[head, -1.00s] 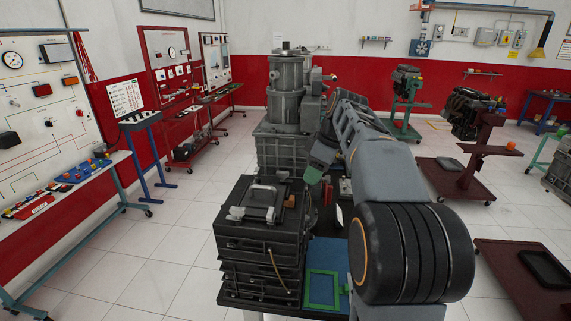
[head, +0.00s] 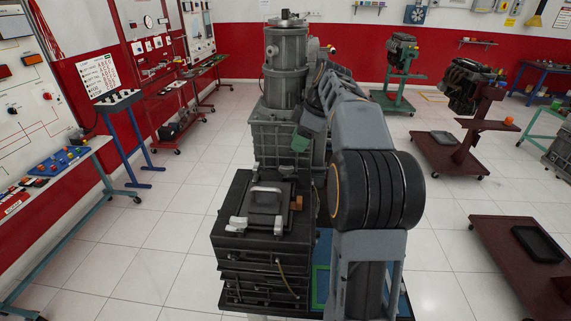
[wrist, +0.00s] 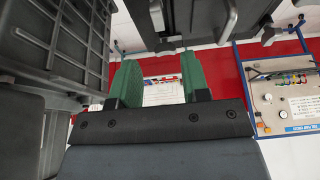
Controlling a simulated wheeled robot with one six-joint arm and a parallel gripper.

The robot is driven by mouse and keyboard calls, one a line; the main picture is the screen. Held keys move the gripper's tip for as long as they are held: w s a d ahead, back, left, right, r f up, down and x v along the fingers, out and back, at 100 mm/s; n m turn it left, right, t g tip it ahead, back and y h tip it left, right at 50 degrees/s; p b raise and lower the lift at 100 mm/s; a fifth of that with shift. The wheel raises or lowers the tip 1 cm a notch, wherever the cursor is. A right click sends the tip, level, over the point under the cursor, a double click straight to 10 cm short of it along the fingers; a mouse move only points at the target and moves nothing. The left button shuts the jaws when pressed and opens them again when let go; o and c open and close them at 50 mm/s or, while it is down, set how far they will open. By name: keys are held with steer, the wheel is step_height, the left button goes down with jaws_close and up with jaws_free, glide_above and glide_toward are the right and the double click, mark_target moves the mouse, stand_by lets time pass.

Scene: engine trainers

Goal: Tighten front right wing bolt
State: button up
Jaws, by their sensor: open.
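The black boxy unit (head: 235,255) stands at lower middle in the head view, its lid carrying a pale handle (head: 266,190). Two grey metal fittings sit at the lid's front, the right one (head: 282,225) and the left one (head: 237,226). They look like fastenings, but I cannot tell that either is a wing bolt. My gripper (head: 300,143) is beyond the lid, above its far right side. In the wrist view my gripper (wrist: 162,82) has its green fingers apart, with nothing between them. A dark part with a metal fitting (wrist: 231,18) hangs above the right finger.
A tall grey machine (head: 286,75) stands just behind the box, close to my gripper. A black ribbed part (wrist: 75,40) fills the left of the wrist view. A red trolley (head: 520,265) stands at right. Floor left of the box is clear.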

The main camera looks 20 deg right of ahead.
mark_target(286, 167)
steer(key=p+x, duration=0.1)
steer(key=x, duration=0.8)
steer(key=shift+d+f, duration=0.15)
steer(key=shift+f, duration=0.15)
jaws_close()
